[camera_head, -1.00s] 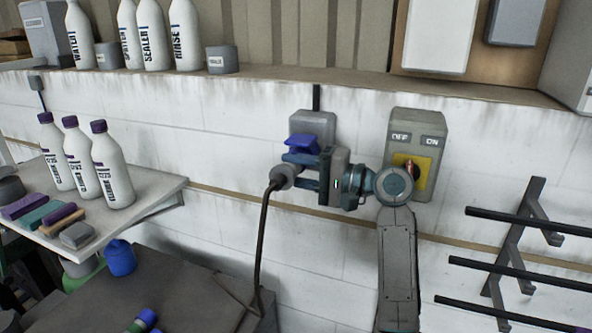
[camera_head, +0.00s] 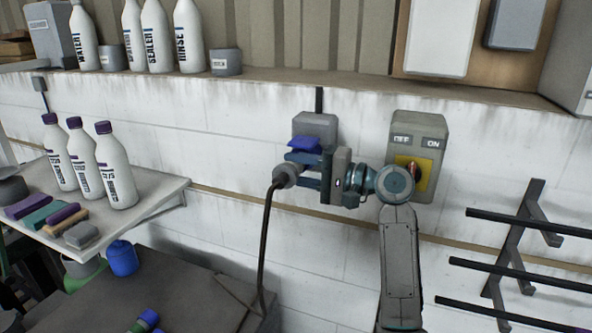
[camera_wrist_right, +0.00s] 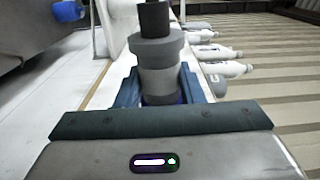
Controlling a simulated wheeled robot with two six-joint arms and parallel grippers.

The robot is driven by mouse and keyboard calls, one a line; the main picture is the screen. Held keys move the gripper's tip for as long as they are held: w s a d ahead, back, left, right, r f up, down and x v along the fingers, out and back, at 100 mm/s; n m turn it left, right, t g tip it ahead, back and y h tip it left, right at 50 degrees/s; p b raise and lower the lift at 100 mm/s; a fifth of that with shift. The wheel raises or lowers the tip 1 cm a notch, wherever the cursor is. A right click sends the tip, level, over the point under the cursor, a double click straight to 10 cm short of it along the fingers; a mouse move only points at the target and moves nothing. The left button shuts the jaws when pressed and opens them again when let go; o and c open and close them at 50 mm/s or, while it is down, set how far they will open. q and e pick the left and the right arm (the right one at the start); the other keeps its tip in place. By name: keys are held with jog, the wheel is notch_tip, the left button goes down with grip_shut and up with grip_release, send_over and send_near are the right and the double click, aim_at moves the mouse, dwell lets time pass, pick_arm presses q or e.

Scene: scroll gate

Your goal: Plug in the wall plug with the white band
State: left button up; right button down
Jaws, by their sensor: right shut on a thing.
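My right gripper (camera_head: 310,172) is shut on a grey plug (camera_head: 285,175) with a dark cable running down from it. In the right wrist view the plug (camera_wrist_right: 158,48) sits between the blue fingers, with a paler band around its body (camera_wrist_right: 160,82). The wall socket (camera_head: 314,124) is a grey box with a blue lid (camera_head: 310,146) that sticks out. The gripper and plug are right at the socket, just below the lid. The plug's front end is hidden, so I cannot tell whether it is in the socket. My left gripper is not in view.
A grey switch box (camera_head: 417,150) with a red knob on yellow, marked OFF and ON, is just right of the gripper. A rack with dark bars (camera_head: 515,270) is at the right. A shelf (camera_head: 160,205) with white bottles is at the left.

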jog(key=shift+f, duration=0.1)
dwell(0.8)
jog(key=shift+s+d, duration=0.15)
jog(key=shift+p, duration=0.4)
dwell(0.7)
jog(key=shift+w+r, duration=0.2)
jog(key=shift+w, duration=0.1)
dwell(1.0)
jog(key=shift+s+f, duration=0.15)
jog(key=shift+f, duration=0.15)
dwell(0.4)
jog(key=shift+p, duration=0.4)
